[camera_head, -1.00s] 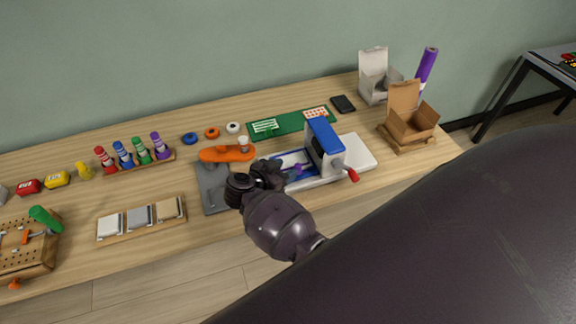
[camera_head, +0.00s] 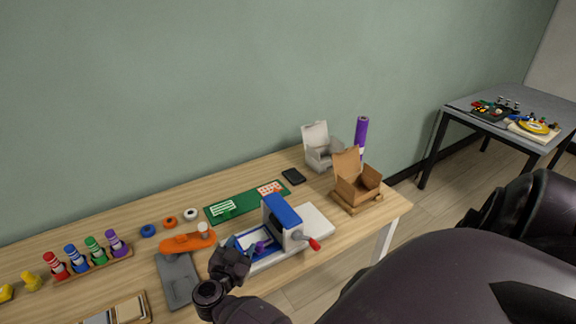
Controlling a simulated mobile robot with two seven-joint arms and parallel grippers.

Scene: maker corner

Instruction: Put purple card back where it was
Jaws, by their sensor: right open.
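I cannot make out a clear purple card. A small purple piece (camera_head: 261,247) shows on the blue bed of the blue-and-white press (camera_head: 283,212), beside my right gripper; its shape is too small to tell. My right gripper (camera_head: 238,249) is open at the left end of the press, above the table's front part. Whether it touches the press is unclear, and it hides part of the bed. My left gripper is not in view.
An orange tool (camera_head: 187,242) and a grey slab (camera_head: 178,280) lie left of the press. Behind is a green mat (camera_head: 243,206). A brown open box (camera_head: 357,184), a white box (camera_head: 322,151) and a purple roll (camera_head: 361,136) stand at the right end.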

